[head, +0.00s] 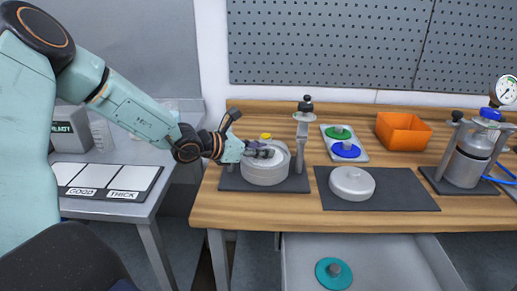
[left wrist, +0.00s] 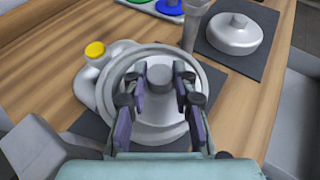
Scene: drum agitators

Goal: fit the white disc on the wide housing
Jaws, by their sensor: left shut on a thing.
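The wide housing (head: 265,175) is a round, pale grey pot on a dark mat at the left of the wooden bench. My left gripper (head: 266,152) is over its open top. In the left wrist view its fingers (left wrist: 160,76) are shut on the grey knob of the white disc (left wrist: 158,130). The disc lies within the round rim of the housing (left wrist: 215,85), looking roughly centred. I cannot tell whether it is seated or just above. In the head view the gripper and rim hide most of the disc. My right gripper is not in view.
A grey lid (head: 352,186) with a knob lies on the mat to the right. Green (head: 338,132) and blue (head: 346,150) discs sit on a pale tray behind it. A clamp post (head: 303,130) stands close beside the housing. A teal disc (head: 333,272) lies in the open drawer.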

